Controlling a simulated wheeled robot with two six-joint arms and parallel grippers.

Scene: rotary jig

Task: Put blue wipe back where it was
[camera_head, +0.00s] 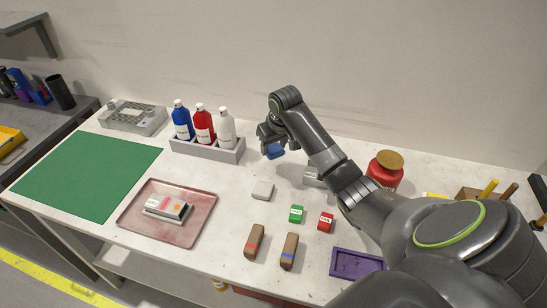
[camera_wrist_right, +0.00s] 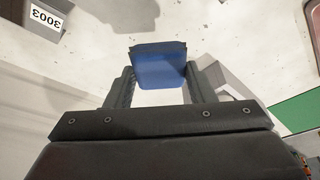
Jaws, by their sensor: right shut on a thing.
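The blue wipe (camera_head: 275,152) is a small folded block, held above the white table right of the bottles in the head view. My right gripper (camera_head: 271,143) is shut on it. In the right wrist view the wipe (camera_wrist_right: 160,66) sits between the two fingers (camera_wrist_right: 160,88), jutting out beyond their tips. A white wipe-like block (camera_head: 263,190) lies on the table below it in the head view. My left gripper is not in view.
A grey rack (camera_head: 207,151) holds blue, red and white bottles. A pink tray (camera_head: 150,229), green mat (camera_head: 87,174), green block (camera_head: 296,214), red block (camera_head: 326,222), two brushes and a purple tray (camera_head: 357,264) are around. A red jar (camera_head: 385,169) stands by my right arm.

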